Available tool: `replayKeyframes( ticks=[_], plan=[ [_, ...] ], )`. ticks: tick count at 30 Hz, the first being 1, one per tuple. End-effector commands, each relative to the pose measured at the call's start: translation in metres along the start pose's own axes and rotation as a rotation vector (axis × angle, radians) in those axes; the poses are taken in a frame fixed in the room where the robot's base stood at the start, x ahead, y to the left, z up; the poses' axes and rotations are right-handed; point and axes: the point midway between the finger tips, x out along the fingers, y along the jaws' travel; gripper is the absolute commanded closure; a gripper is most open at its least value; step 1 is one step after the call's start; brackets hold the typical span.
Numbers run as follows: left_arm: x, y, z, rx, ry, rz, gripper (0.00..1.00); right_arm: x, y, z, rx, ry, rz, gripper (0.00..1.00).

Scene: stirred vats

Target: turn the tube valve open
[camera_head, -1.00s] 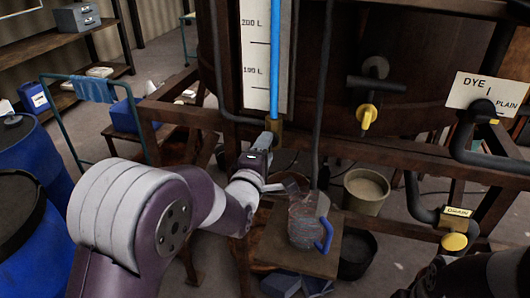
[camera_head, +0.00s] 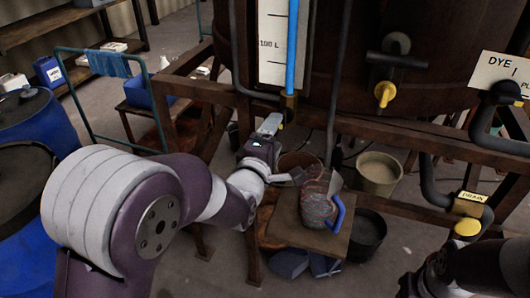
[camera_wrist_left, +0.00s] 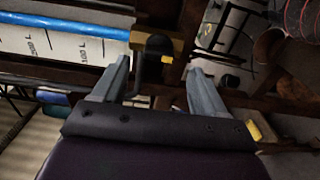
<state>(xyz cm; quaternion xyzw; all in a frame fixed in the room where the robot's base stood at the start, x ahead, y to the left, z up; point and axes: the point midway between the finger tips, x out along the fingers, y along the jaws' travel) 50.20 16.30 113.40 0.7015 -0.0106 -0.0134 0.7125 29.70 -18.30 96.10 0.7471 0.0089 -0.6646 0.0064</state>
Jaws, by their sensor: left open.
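The tube valve is a brass block (camera_head: 288,104) at the foot of the blue sight tube (camera_head: 292,50), in front of the vat. In the left wrist view the brass block (camera_wrist_left: 172,45) has a black handle (camera_wrist_left: 154,58) with a yellow tip. My left gripper (camera_head: 284,150) is open, just below and in front of the valve. In the left wrist view its two fingers (camera_wrist_left: 157,68) point toward the valve, and the handle lies in the gap between their tips. I see no contact. Part of my right arm shows at the lower right; its fingers do not show.
A jug with a blue handle (camera_head: 318,205) stands on a wooden stool (camera_head: 290,231) below the valve. A beige bucket (camera_head: 378,172) is behind it. A yellow-handled tap (camera_head: 385,93) and a drain valve (camera_head: 468,226) are to the right.

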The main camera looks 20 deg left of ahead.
Motion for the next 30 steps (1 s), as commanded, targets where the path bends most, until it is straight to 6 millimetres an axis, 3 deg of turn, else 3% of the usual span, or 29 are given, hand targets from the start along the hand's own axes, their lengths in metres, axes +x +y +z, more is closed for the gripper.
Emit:
replayKeyframes(
  ticks=[6,12,27,30],
  plan=[
    [-0.053,0.0,0.0,0.0,-0.001,-0.001,0.28,-0.002,0.0,0.0,0.0,0.0,0.0,0.58],
    [-0.081,0.0,0.0,-0.001,0.0,0.0,0.28,-0.006,0.0,-0.001,0.0,0.0,0.0,0.58],
    [-0.085,-0.001,0.0,0.003,0.0,0.0,0.28,-0.005,0.0,-0.001,0.0,0.0,0.0,0.58],
    [-0.085,-0.012,0.0,0.116,-0.004,-0.053,0.28,-0.005,0.0,-0.001,0.0,0.0,0.0,0.58]
  ],
)
